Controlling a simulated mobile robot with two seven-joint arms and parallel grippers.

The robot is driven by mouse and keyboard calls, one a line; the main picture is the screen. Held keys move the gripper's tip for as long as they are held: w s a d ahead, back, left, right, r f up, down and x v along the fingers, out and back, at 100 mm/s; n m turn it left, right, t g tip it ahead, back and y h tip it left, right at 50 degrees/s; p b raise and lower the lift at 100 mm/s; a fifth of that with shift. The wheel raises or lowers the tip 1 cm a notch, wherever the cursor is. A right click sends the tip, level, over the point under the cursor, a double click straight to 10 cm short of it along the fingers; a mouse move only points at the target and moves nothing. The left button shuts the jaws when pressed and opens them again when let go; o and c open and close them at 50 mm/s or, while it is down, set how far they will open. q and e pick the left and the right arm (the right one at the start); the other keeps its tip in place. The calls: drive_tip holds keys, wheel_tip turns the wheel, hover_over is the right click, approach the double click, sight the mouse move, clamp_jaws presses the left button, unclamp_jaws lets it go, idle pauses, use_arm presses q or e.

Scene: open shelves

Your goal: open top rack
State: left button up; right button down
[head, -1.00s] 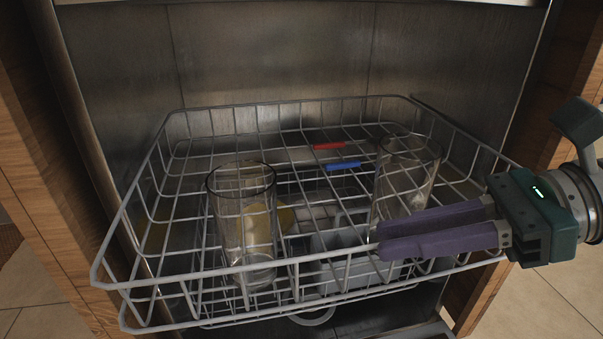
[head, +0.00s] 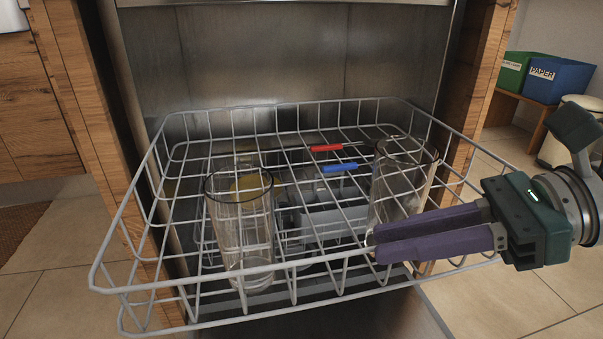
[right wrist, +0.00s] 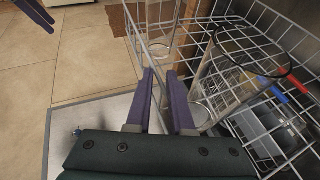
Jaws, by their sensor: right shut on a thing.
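The white wire top rack (head: 190,278) stands well out of the dishwasher cavity (head: 280,65). My right gripper (head: 373,244) has its purple fingers shut on the rack's front rim, right of the middle. The right wrist view also shows my right gripper (right wrist: 160,75) at the rack's wires (right wrist: 142,45). A purple finger of my left gripper (right wrist: 36,12) shows in the top left corner of the right wrist view; its jaws are cut off. The left gripper is out of the head view.
Two clear glasses stand in the rack, one left (head: 238,225) and one right (head: 402,190). Wooden cabinets (head: 75,95) flank the opening. Tiled floor (head: 50,265) is clear at left.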

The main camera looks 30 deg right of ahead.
drive_tip(key=shift+f, duration=0.3)
drive_tip(key=c, duration=1.1)
unclamp_jaws()
drive_tip(key=shift+c, duration=0.2)
drive_tip(key=shift+o, duration=1.1)
drive_tip(key=shift+s, duration=0.1)
drive_tip(key=shift+r, duration=0.1)
drive_tip(key=p+v, duration=0.3)
drive_tip(key=v, duration=0.7)
drive_tip(key=shift+a+r, duration=0.1)
